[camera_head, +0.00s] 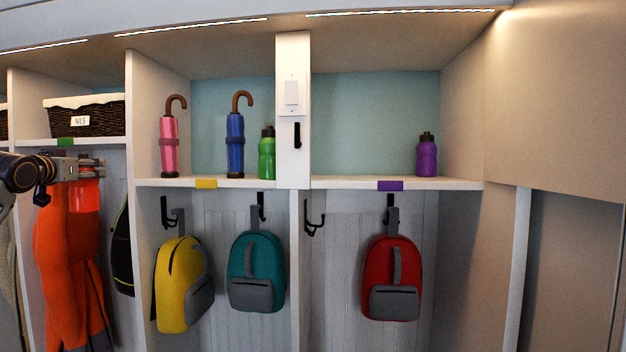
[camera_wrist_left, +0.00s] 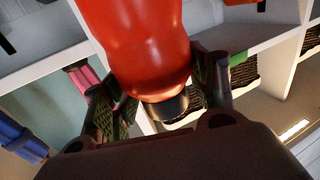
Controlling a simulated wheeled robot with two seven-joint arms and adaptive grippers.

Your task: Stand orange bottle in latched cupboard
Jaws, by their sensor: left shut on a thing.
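My left gripper (camera_head: 82,166) comes in from the left, in front of the cubby with the orange coat. It is shut on the orange bottle (camera_head: 86,195) near its top; the bottle hangs upright, apart from any shelf. The left wrist view shows the red-orange bottle (camera_wrist_left: 135,45) with its dark cap end between the fingers (camera_wrist_left: 165,100). I see no clearly latched door. Open compartments show in the middle, split by a white post (camera_head: 291,165) with a black handle-like piece (camera_head: 297,135). My right gripper is not in view.
A pink umbrella (camera_head: 169,148), blue umbrella (camera_head: 236,145) and green bottle (camera_head: 267,155) stand in the left compartment. The right compartment holds a purple bottle (camera_head: 427,158); its shelf (camera_head: 345,183) is otherwise clear. Backpacks hang below. A wicker basket (camera_head: 85,116) sits above the gripper. A beige panel (camera_head: 560,100) stands right.

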